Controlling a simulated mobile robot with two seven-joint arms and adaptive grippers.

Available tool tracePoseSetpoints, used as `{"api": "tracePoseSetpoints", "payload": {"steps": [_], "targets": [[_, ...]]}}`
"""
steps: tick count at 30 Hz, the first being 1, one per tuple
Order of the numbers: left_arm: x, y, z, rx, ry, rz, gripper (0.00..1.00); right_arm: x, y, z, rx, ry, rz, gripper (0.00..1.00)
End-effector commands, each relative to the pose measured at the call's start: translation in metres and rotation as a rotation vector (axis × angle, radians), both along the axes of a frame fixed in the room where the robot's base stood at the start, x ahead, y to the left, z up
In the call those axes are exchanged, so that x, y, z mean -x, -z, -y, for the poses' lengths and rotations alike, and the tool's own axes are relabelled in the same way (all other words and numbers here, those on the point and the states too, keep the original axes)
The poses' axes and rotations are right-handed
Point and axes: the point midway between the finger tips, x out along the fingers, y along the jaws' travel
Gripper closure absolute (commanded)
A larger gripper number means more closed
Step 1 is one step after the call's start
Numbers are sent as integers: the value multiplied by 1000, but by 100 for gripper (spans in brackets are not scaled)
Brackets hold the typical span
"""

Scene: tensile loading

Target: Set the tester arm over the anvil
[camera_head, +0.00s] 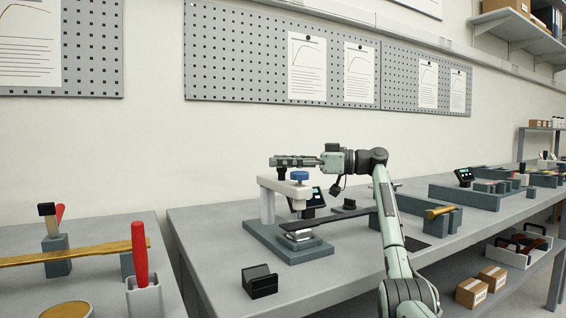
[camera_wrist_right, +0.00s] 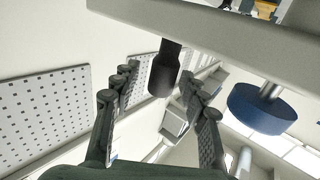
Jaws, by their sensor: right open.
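The tester is a grey base with a pale post and a pale tester arm (camera_head: 285,187) on top. A blue knob (camera_head: 299,176) sits on the arm and also shows in the wrist view (camera_wrist_right: 262,108). A short black handle (camera_wrist_right: 165,68) stands on the arm. The arm's free end appears above the metal anvil (camera_head: 298,238); exact alignment is unclear. A dark strip (camera_head: 335,219) lies across the anvil area. My right gripper (camera_head: 275,161) is open at the handle, which shows between its fingers (camera_wrist_right: 155,95) in the wrist view; contact is not visible. My left gripper is out of view.
A black block (camera_head: 259,281) lies at the bench's front left. A left table holds a red-handled tool (camera_head: 140,255) and a long yellowish bar (camera_head: 90,255). The bench (camera_head: 215,270) is clear around the black block.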

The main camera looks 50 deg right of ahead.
Motion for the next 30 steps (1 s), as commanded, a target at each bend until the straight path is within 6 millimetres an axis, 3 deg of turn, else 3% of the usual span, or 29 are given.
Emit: {"api": "tracePoseSetpoints", "payload": {"steps": [5,18,24,30], "targets": [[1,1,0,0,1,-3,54,15,0,9,1,3,-1,56],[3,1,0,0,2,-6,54,89,0,54,1,3,-1,56],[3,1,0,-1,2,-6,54,102,0,61,1,1,-1,56],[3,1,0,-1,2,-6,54,104,0,62,1,1,-1,56]]}}
